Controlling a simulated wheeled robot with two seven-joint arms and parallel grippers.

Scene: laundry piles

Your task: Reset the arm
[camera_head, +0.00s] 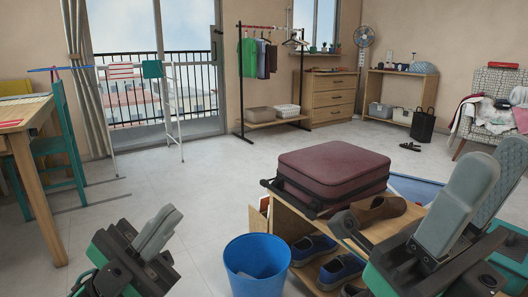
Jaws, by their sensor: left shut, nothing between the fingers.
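My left gripper (158,228) is at the lower left, above the floor. Its two grey fingers are shut together with nothing between them. My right gripper (492,180) is at the lower right, close to the camera. Its two fingers stand apart with a gap between them, and no object shows in it. It is in front of a wooden shoe shelf (276,222) and hides part of it. Both arms come in from the bottom, and most of each arm is out of view.
A maroon suitcase (333,170) and a brown shoe (377,212) lie on the shelf, with blue shoes (312,248) below. A blue bin (257,264) stands between my grippers. A wooden table (22,118) and teal chair (70,135) are left. The middle floor (215,180) is clear.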

